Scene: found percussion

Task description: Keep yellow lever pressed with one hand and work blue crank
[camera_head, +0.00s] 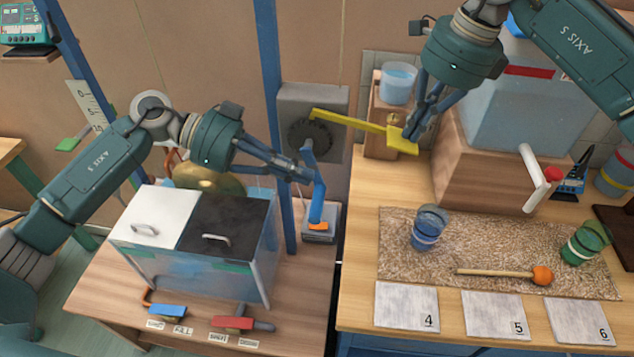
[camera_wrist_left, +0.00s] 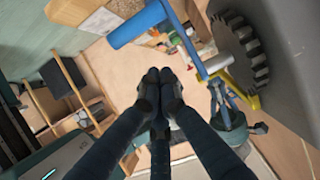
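The yellow lever (camera_head: 352,121) runs from a grey gear box (camera_head: 340,98) to a flat yellow paddle at its right end. My right gripper (camera_head: 411,136) is at that paddle, its fingers drawn together and seeming to touch its top. The blue crank (camera_head: 317,204) hangs from the gear box, its handle pointing down. My left gripper (camera_head: 308,176) is beside the crank. In the left wrist view its fingers (camera_wrist_left: 160,76) are together with nothing between them, and the blue crank handle (camera_wrist_left: 138,25) lies apart, beyond them to the upper left. The toothed gear (camera_wrist_left: 238,50) also shows there.
A glass box with white and black lids (camera_head: 235,218) stands below my left arm. A blue post (camera_head: 272,120) rises close behind the left gripper. On the right table, a speckled mat (camera_head: 470,250) carries a blue cup (camera_head: 428,229), a green cup (camera_head: 586,242) and a mallet (camera_head: 505,274).

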